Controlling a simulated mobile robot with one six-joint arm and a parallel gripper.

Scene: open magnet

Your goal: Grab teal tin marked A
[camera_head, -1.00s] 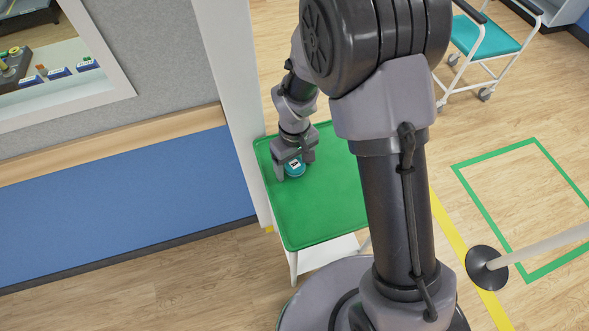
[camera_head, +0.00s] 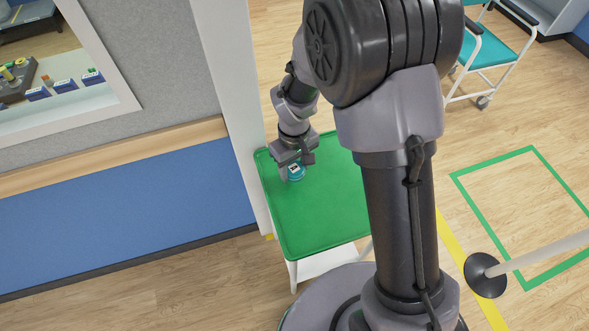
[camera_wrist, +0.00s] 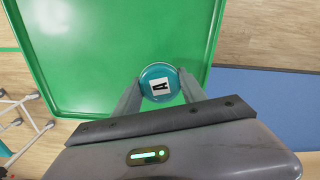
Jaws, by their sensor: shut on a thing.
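The teal tin (camera_wrist: 148,75) is round, with a white label and a black A on its top. It is between the two fingers of my gripper (camera_wrist: 158,88) in the wrist view, and the fingers are shut on its sides. In the head view the tin (camera_head: 297,175) shows below my gripper (camera_head: 297,168) over the far left part of the green tray top (camera_head: 315,220). I cannot tell whether the tin touches the tray or is slightly raised.
The green-topped cart stands by a white post (camera_head: 232,90) and a blue wall panel (camera_head: 120,215). A stanchion base (camera_head: 486,275) and a teal-seated chair (camera_head: 490,45) are on the floor at right. The rest of the tray is clear.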

